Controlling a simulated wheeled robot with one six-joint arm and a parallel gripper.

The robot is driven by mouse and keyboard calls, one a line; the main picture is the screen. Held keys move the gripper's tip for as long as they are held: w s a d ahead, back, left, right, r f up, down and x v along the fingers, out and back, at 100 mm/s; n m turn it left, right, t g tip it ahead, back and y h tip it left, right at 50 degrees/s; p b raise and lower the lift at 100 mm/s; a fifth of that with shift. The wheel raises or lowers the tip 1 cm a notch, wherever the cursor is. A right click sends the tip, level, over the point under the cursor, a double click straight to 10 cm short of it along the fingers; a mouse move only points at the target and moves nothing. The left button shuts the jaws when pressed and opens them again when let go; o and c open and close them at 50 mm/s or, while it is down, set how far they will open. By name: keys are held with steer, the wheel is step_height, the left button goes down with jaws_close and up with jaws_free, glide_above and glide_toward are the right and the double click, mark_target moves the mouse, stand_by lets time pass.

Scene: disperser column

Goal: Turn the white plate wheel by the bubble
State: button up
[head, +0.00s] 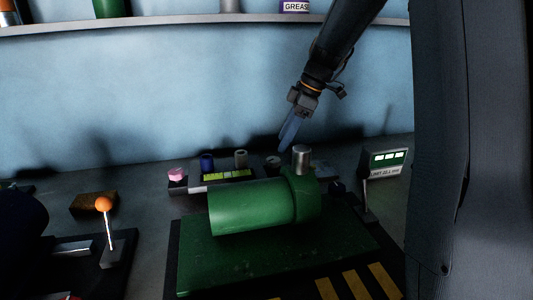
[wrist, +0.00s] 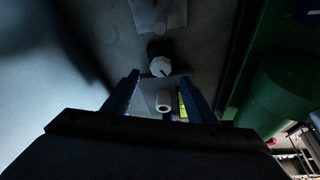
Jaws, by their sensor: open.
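The bubble level (head: 229,174) shows yellow-green behind the green motor. A pale upright wheel (head: 240,158) stands beside its back edge. In the wrist view a white round wheel (wrist: 165,101) with a dark centre sits beside the yellow bubble strip (wrist: 182,105). It appears between my fingers, with no visible contact. My gripper (head: 287,138) is open and points down, to the right of the pale wheel and above the bench. In the wrist view my gripper's blue fingers (wrist: 161,76) are spread apart, with nothing held.
The green motor (head: 250,206) fills the front, with a metal cylinder (head: 302,158) on its right. A blue knob (head: 207,160) and a pink piece (head: 176,174) stand left. A white faceted knob (wrist: 160,66) lies beyond my fingers. A display box (head: 385,162) stands right.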

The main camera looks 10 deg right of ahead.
mark_target(273, 159)
steer(key=p+x, duration=0.1)
steer(key=x, duration=0.5)
steer(key=shift+a+f, duration=0.15)
steer(key=shift+a, duration=0.15)
steer(key=c, duration=1.1)
steer(key=shift+o, duration=0.2)
steer(key=shift+s+m, duration=0.1)
steer(key=shift+m, duration=0.3)
steer(key=shift+m+t, duration=0.3)
steer(key=o, duration=1.1)
steer(key=shift+c, duration=0.2)
